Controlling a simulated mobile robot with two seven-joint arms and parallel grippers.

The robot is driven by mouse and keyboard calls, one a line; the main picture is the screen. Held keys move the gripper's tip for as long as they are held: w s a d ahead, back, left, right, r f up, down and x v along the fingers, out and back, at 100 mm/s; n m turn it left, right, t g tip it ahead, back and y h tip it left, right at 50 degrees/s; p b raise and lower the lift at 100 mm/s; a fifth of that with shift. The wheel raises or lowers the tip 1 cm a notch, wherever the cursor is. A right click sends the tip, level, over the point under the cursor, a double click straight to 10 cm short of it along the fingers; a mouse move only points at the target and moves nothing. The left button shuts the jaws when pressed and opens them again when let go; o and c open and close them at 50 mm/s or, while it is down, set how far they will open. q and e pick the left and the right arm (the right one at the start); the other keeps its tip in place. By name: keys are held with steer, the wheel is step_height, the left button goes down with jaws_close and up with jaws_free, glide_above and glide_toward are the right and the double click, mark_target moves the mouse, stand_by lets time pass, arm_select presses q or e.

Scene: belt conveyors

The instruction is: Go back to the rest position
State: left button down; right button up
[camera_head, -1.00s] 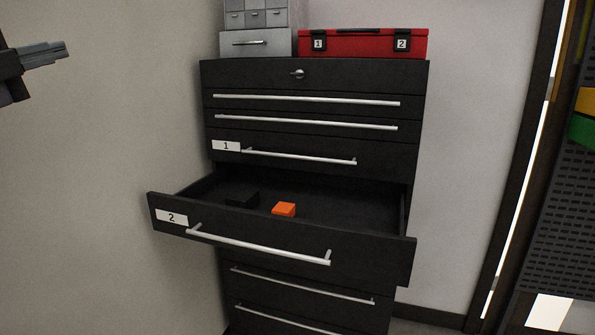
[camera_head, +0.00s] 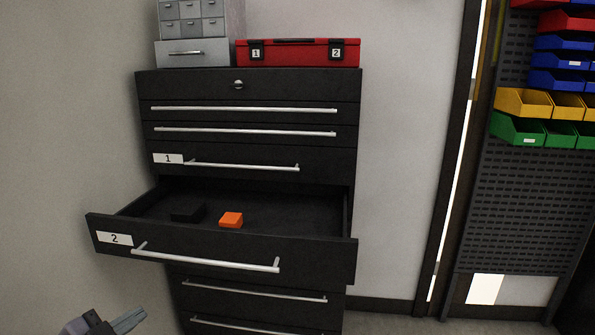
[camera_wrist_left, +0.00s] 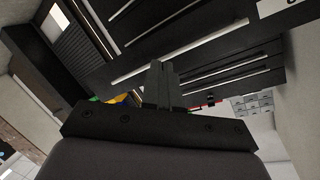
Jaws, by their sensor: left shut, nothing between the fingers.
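My left gripper (camera_head: 128,320) shows at the bottom left of the head view, low and in front of the drawer cabinet (camera_head: 250,84). Its fingers are together and hold nothing. In the left wrist view the closed fingers (camera_wrist_left: 163,82) stand in front of the dark drawer fronts and their silver handles. The gripper is apart from the open drawer labelled 2 (camera_head: 215,247). My right gripper is in neither view.
Drawer 2 stands pulled out, with an orange block (camera_head: 231,220) and a black block (camera_head: 188,212) inside. A red case (camera_head: 298,54) and a grey small-parts cabinet (camera_head: 192,52) stand on top. Coloured bins (camera_head: 545,103) hang at the right. Wall is bare at left.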

arm_select(q)
steer(key=s+d+f+n+g+y+p, duration=0.1)
steer(key=s+d+f+n, duration=0.3)
steer(key=s+f, duration=0.5)
steer(key=s+d+f+n+g+y+p, duration=0.1)
steer(key=s+d+f+n+g, duration=0.2)
steer(key=s+d+f, duration=0.6)
steer(key=shift+s+f+n, duration=0.7)
steer(key=shift+s+n, duration=0.25)
steer(key=shift+n, duration=0.05)
